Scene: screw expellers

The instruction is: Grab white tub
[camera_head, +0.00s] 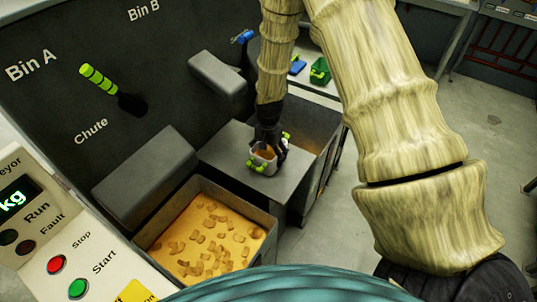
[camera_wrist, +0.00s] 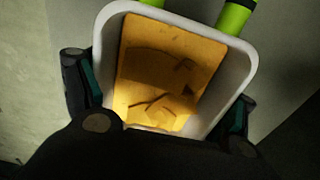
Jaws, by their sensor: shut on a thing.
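The white tub (camera_head: 258,156) sits at my gripper on or just above the grey block between the bins; I cannot tell whether it touches the block. In the wrist view the white tub (camera_wrist: 247,62) fills the middle, with orange-yellow material inside and green handles (camera_wrist: 236,16) at its far side. My gripper (camera_head: 270,150) points down at the tub. In the wrist view its dark fingers (camera_wrist: 158,118) lie on the left and right sides of the tub, shut on it. The tub's near side is hidden by the gripper body.
An open bin (camera_head: 207,238) with yellow liquid and brown pieces stands in front, left of the tub. The grey block (camera_head: 225,145) bears the tub area. A green container (camera_head: 320,71) and a blue item (camera_head: 297,66) lie on a bench behind. A control panel (camera_head: 60,240) is at lower left.

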